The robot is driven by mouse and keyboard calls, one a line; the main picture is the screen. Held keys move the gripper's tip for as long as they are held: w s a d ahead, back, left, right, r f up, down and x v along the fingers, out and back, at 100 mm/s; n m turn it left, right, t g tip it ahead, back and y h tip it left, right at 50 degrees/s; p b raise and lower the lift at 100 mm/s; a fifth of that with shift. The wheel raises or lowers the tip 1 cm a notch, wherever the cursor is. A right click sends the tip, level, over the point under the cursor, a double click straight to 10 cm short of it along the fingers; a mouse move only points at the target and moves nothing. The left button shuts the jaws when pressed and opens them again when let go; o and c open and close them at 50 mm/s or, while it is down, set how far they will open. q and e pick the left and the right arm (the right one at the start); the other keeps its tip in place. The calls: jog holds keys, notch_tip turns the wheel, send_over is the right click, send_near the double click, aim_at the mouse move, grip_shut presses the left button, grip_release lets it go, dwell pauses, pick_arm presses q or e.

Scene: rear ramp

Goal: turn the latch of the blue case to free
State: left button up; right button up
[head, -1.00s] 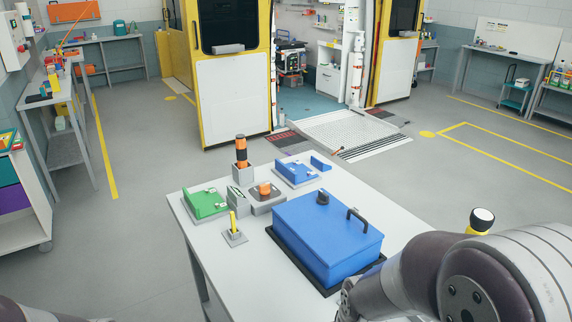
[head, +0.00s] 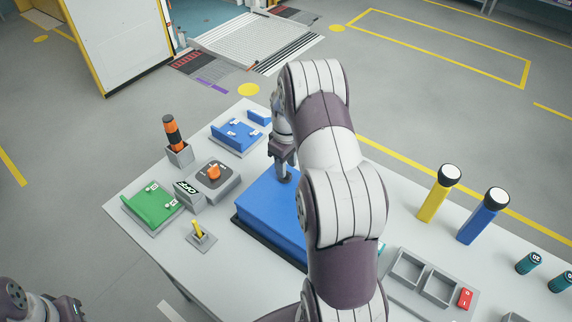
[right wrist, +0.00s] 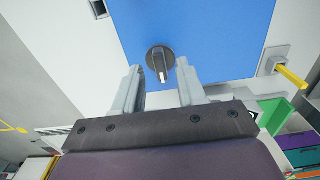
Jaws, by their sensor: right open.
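The blue case (head: 270,212) lies on a dark base on the grey table, partly hidden behind my right arm in the head view. Its top fills the upper middle of the right wrist view (right wrist: 215,35). The latch (right wrist: 160,62), a dark round knob with a raised bar and a pale mark, stands on the case top. My right gripper (right wrist: 160,85) is open and empty, pointing at the latch, which shows between and just beyond its fingertips. In the head view my right gripper (head: 284,172) is above the case, over the latch. My left gripper (head: 62,308) is low in the left corner; its fingers are unclear.
On the table are a green fixture (head: 152,207), an orange knob on a grey box (head: 213,175), a yellow lever (head: 199,232), a blue fixture (head: 238,135) and an orange-black cylinder (head: 173,132). Yellow (head: 438,195) and blue (head: 483,218) torches stand at right beside a grey tray (head: 425,280).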

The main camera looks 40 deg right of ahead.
jog(key=f, duration=0.1)
jog(key=w+f, duration=0.1)
jog(key=shift+f, duration=0.35)
jog(key=shift+s+r, duration=0.1)
jog(key=shift+s, duration=0.25)
jog(key=c, duration=0.3)
grip_shut()
pick_arm(q)
jog(key=shift+w+r, duration=0.2)
jog(key=shift+r, duration=0.1)
